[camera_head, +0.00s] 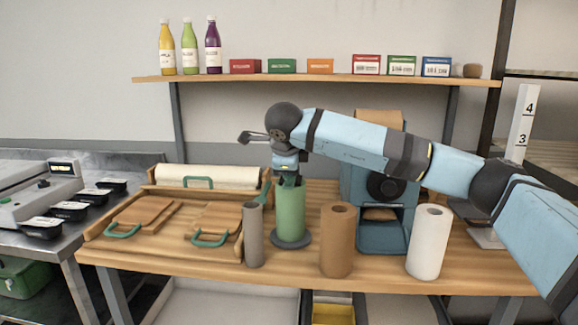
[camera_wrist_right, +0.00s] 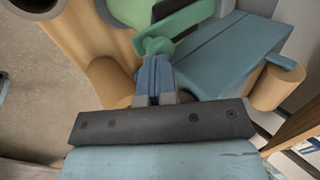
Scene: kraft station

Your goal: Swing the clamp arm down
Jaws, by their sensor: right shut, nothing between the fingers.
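In the right wrist view a green clamp arm (camera_wrist_right: 190,24) with a rounded knob end (camera_wrist_right: 158,46) lies across the picture, close to the green roll (camera_wrist_right: 128,10). My right gripper (camera_wrist_right: 155,66) is shut with nothing between its fingers, its tips right at the knob; I cannot tell if they touch. In the head view the right gripper (camera_head: 288,179) points down at the top of the upright green roll (camera_head: 291,215). A teal lever (camera_head: 265,187) slants up left of that roll. My wrist hides part of this area. My left gripper is not in view.
A grey roll (camera_head: 253,236), a brown roll (camera_head: 337,241) and a white roll (camera_head: 429,243) stand near the front of the table. A blue machine (camera_head: 382,236) stands behind them. A wooden tray (camera_head: 165,250) with green-handled boards lies left. A shelf (camera_head: 320,79) hangs behind.

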